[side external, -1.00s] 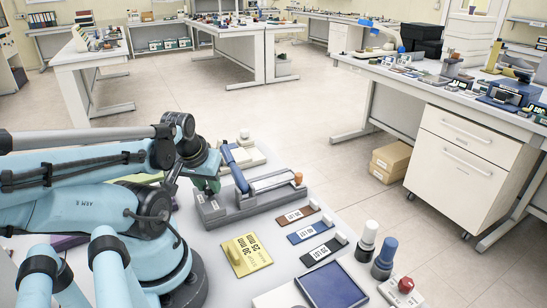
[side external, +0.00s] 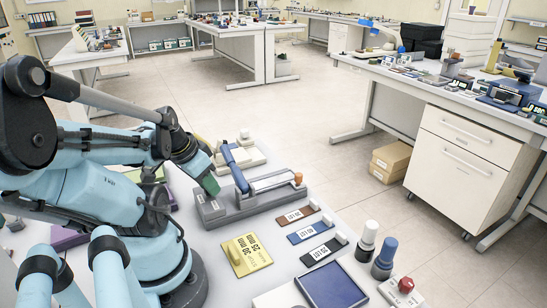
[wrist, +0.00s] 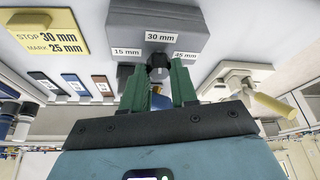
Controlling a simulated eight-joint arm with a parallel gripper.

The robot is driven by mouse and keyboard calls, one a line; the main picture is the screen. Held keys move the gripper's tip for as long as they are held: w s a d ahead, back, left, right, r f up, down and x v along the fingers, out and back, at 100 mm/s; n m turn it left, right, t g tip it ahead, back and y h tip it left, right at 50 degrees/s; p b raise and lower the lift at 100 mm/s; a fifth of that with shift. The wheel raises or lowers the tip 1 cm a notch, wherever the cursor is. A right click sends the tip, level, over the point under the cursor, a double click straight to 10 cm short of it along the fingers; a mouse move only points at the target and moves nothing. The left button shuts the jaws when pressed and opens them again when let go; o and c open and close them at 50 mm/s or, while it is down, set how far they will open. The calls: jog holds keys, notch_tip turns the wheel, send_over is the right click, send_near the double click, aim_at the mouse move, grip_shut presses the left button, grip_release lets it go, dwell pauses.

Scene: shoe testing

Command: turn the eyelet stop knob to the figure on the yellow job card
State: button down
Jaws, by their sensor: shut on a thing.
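The yellow job card (side external: 246,254) lies flat on the bench. In the wrist view the card (wrist: 45,30) reads STOP 30 mm, MARK 25 mm. The grey eyelet press (side external: 245,205) stands behind it. Its end face in the wrist view carries labels 15 mm (wrist: 126,52), 30 mm (wrist: 159,37) and 45 mm (wrist: 185,56). The dark stop knob (wrist: 158,61) sits just below the 30 mm label. My gripper (wrist: 158,78) has its green fingers shut on the knob, which they partly cover. I cannot read where the knob points. In the side view my gripper (side external: 211,184) is at the press's left end.
Brown (side external: 297,216), blue (side external: 311,230) and black (side external: 323,250) tags lie right of the card. A dark blue pad (side external: 332,283), bottles and a red button (side external: 405,284) are near the front. A cream device (side external: 240,152) stands behind the press.

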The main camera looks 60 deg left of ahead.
dwell(0.3)
jog(key=c, duration=0.9)
grip_release()
